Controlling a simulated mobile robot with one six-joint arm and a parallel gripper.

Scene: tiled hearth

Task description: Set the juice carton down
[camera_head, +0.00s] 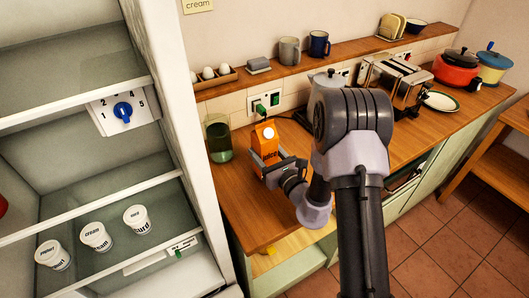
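The orange juice carton (266,141) has a gabled top with a white cap and stands upright at the left end of the wooden counter (243,204). My gripper (272,168) is at the carton's lower part, with its fingers around the sides, and seems closed on it. My arm comes in from the lower right. The carton's base is partly hidden by the gripper, so I cannot tell whether it touches the counter.
A green glass (219,140) stands close left of the carton. The open fridge (166,120) with several tubs is at the left. A toaster (394,80), a red pot (456,67) and a plate (440,101) are further right. Bare counter lies in front of the carton.

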